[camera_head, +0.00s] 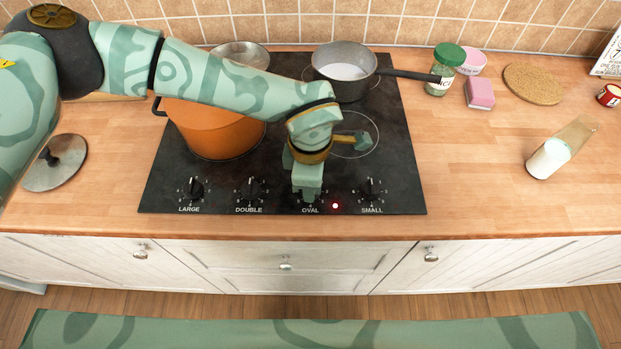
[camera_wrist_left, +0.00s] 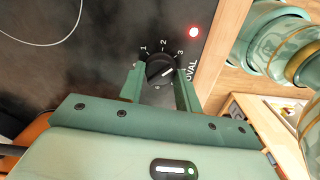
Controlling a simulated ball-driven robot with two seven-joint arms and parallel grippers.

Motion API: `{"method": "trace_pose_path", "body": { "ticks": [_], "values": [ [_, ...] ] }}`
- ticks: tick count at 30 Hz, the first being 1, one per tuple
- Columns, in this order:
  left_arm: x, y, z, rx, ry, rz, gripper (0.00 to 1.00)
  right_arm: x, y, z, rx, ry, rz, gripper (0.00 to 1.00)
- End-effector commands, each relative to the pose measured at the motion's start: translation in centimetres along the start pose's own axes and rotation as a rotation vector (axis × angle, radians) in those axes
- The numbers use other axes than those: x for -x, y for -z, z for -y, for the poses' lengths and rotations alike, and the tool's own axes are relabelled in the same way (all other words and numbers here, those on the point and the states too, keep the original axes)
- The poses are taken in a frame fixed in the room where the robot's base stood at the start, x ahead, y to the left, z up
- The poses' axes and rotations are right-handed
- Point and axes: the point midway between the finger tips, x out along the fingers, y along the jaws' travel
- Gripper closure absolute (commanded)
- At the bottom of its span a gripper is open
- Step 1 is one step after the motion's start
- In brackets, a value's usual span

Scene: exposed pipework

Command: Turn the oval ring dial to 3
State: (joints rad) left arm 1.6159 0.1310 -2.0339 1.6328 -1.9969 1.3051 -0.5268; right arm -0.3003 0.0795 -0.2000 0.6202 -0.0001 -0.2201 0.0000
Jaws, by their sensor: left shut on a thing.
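The oval ring dial (camera_wrist_left: 158,68) is a black knob beside the printed word OVAL, with marks 1, 2 and 3 around it in the left wrist view. Its white line points towards the side of the 3; I cannot tell whether it lines up exactly. My left gripper (camera_wrist_left: 160,84) has its two fingers on either side of the knob and is shut on it. In the head view my left gripper (camera_head: 308,192) comes down over the OVAL position and mostly hides the dial. My right gripper is not in view.
Dials stand on both sides: DOUBLE (camera_head: 251,188) and SMALL (camera_head: 371,189). A red light (camera_head: 335,206) is lit on the black cooktop (camera_head: 400,150). An orange pot (camera_head: 213,132) sits under my left forearm. A grey saucepan (camera_head: 345,85) stands behind.

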Motion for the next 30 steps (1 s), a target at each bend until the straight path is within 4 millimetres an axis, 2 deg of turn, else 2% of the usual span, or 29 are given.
{"method": "trace_pose_path", "body": {
  "ticks": [1, 2, 3, 4, 12, 16, 20, 30],
  "values": [
    [0.2, 0.0, -0.2, 0.001, -0.005, 0.001, 0.89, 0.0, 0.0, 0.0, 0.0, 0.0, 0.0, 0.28],
    [0.2, 0.0, -0.2, 0.001, -0.005, 0.001, 0.61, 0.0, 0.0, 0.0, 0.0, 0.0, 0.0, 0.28],
    [0.2, 0.0, -0.2, 0.001, -0.004, 0.001, 0.5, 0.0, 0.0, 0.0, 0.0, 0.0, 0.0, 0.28],
    [0.1, 0.0, -0.1, 0.002, -0.004, 0.001, 0.45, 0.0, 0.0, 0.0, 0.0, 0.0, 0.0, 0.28],
    [0.1, 0.0, -0.1, 0.001, -0.002, 0.0, 0.45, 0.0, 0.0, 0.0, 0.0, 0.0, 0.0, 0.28],
    [1.1, 0.0, -0.1, 0.001, -0.003, 0.001, 0.45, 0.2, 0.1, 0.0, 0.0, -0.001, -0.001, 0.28],
    [3.9, 0.0, -0.2, 0.0, -0.006, 0.001, 0.45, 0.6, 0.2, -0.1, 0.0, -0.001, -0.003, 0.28],
    [12.9, 0.0, -0.2, 0.001, -0.007, 0.001, 0.45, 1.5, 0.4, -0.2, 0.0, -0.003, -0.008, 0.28]
  ]
}}
